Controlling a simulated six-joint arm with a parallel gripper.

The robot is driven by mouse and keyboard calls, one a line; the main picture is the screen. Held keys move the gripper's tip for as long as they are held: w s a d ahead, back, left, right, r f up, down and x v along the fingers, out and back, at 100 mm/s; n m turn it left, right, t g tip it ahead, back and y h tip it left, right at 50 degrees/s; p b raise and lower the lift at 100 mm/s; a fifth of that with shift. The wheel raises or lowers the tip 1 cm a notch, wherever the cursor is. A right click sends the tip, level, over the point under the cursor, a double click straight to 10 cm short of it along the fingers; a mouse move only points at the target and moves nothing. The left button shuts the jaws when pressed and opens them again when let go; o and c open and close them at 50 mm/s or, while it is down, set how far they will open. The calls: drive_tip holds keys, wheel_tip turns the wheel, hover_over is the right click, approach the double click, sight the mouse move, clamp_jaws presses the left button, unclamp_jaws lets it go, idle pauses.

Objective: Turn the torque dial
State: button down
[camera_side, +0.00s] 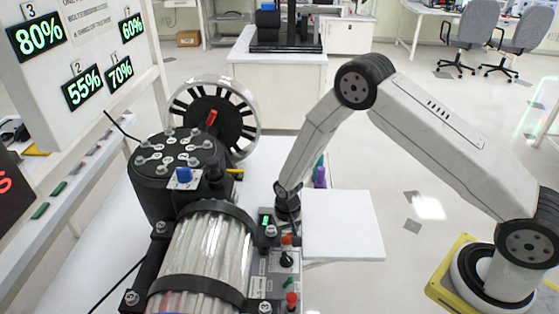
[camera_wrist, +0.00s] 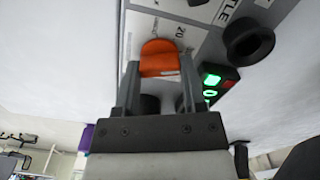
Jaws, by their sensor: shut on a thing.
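An orange knob (camera_wrist: 160,57), which I take for the torque dial, sits on the light panel in the wrist view. Its label is mostly hidden, so I cannot read the word torque. My gripper (camera_wrist: 160,75) has one finger on each side of it and is shut on it. In the side view my gripper (camera_side: 288,212) reaches down at the top of the narrow control panel, where the orange knob (camera_side: 287,239) shows just below the jaws. The knob's pointer angle cannot be made out.
A glass cylinder (camera_side: 208,252) with a black top stands left of my gripper. A board (camera_side: 85,45) shows several percentages. A white platform (camera_side: 343,225) is to the right.

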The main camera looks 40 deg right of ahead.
sight(287, 234)
drive_tip(key=shift+c, duration=0.8)
unclamp_jaws()
drive_tip(key=shift+r, duration=0.2)
drive_tip(key=shift+r, duration=3.75)
drive_tip(key=shift+r, duration=0.1)
drive_tip(key=shift+s+d+r, duration=0.1)
drive_tip(key=shift+r, duration=0.1)
drive_tip(key=s+d+r+n+t, duration=0.1)
drive_tip(key=s+d+r+n, duration=0.1)
drive_tip(key=s+r, duration=0.5)
drive_tip(key=s+d+r+n+t, duration=0.1)
drive_tip(key=s+d+r+n, duration=0.1)
drive_tip(key=s+r, duration=0.6)
drive_tip(key=shift+s+d+r+n+t, duration=0.15)
drive_tip(key=shift+s+d+n+t, duration=0.15)
drive_tip(key=shift+s, duration=0.1)
